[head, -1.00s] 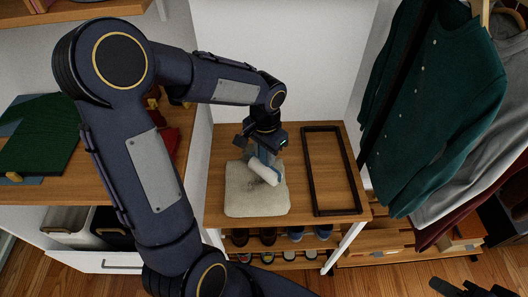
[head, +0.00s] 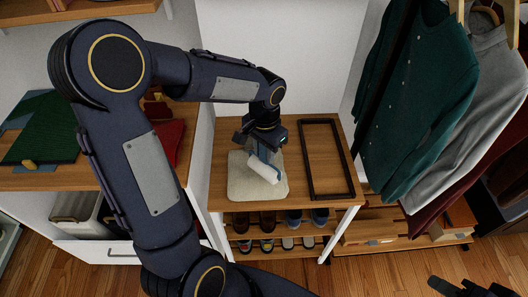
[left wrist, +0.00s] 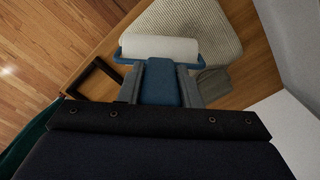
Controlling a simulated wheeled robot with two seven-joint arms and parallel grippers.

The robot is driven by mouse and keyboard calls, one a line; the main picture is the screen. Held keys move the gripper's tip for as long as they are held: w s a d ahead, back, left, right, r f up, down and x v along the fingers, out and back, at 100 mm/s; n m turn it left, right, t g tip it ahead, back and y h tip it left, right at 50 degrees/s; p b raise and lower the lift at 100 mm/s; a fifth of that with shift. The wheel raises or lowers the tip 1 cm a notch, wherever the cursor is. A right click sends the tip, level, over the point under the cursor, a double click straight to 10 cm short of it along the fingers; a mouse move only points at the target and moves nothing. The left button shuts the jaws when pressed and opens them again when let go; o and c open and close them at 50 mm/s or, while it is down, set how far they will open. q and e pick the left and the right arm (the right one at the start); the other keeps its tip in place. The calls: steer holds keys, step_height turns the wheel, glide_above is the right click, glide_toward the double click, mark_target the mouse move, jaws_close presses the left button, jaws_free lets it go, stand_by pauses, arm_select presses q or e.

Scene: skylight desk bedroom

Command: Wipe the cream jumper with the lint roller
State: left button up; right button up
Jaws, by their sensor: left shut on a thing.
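The cream jumper (head: 241,188) lies folded flat on a wooden bench top. It also shows at the top of the left wrist view (left wrist: 205,22). My left gripper (head: 262,147) is shut on the handle of the lint roller, pointing down over the jumper. The lint roller has a white roll (head: 263,168) and a blue frame; the roll also shows in the left wrist view (left wrist: 160,48). The roll overlaps the jumper in the head view; whether it touches is unclear. My right gripper (head: 465,288) is partly in view at the bottom right, away from the bench.
A dark empty frame (head: 304,161) lies on the bench top (head: 285,190), right of the jumper. Shoes (head: 268,221) stand on the shelves below. Hanging clothes (head: 420,110) are to the right. A shelf unit with a green folded garment (head: 45,130) is at left.

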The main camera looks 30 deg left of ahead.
arm_select(q)
step_height(320, 180, up, 2)
steer(key=shift+s+d+r+p, duration=0.1)
steer(key=shift+r+p, duration=0.05)
steer(key=shift+p, duration=0.4)
steer(key=shift+r+p, duration=1.05)
steer(key=shift+r, duration=0.25)
